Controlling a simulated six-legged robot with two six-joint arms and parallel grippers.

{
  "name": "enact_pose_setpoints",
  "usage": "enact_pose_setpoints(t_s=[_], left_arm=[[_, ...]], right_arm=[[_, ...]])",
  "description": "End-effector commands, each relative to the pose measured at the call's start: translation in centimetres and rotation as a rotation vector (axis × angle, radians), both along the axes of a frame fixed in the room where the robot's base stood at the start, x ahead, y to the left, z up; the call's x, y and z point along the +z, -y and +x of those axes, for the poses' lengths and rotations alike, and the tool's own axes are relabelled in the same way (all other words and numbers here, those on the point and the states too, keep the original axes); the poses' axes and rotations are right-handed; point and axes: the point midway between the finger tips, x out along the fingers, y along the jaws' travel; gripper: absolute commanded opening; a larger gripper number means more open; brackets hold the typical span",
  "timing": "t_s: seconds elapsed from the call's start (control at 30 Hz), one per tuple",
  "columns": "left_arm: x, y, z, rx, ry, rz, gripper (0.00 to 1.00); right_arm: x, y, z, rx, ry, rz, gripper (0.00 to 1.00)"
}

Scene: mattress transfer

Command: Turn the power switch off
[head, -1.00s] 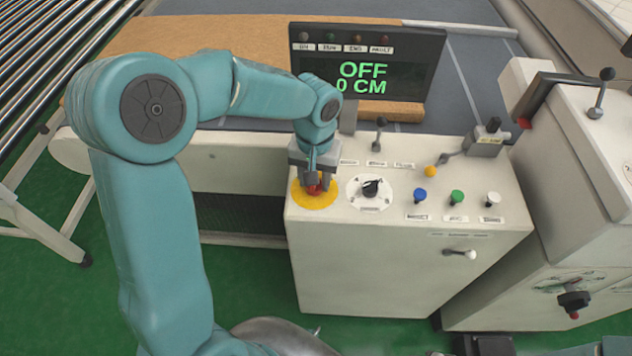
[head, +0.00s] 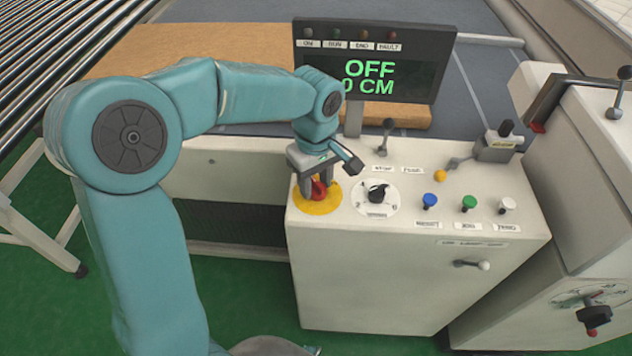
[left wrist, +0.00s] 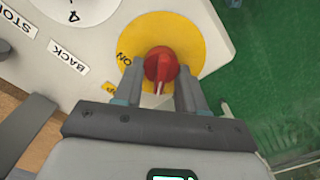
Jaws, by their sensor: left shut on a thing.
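The power switch is a red rotary knob (head: 319,189) on a yellow round plate (head: 318,208) at the left of the white console top. My left gripper (head: 318,186) points down at it and is shut on the knob. In the left wrist view the red knob (left wrist: 160,65) sits between the two fingers (left wrist: 158,88). Its white mark points toward the gripper's body, away from the ON lettering on the yellow plate (left wrist: 200,40). Another label beside the left finger is partly hidden. My right gripper is not in view.
A display (head: 372,75) behind the console reads OFF and 0 CM. A black dial (head: 378,193) is just right of the knob.

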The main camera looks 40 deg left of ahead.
Motion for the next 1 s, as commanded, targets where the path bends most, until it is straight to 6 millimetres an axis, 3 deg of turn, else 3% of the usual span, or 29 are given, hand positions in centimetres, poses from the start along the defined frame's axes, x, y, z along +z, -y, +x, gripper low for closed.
enact_pose_setpoints(t_s=[0.3, 0.83, 0.87, 0.9, 1.0], left_arm=[[0.28, -0.04, 0.11, 0.110, 0.009, 0.000, 0.10], [0.33, -0.04, 0.12, 0.131, 0.010, 0.000, 0.10], [0.34, -0.04, 0.12, 0.131, 0.010, 0.000, 0.47], [0.33, -0.04, 0.12, 0.130, 0.010, -0.001, 0.60], [0.25, -0.03, 0.07, 0.130, 0.008, -0.001, 0.63]], right_arm=[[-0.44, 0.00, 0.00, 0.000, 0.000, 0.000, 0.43], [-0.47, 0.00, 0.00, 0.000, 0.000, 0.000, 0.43], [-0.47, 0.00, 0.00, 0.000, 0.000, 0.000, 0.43], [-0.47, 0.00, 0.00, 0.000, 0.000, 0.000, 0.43], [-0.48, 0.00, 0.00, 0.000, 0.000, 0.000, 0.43]])
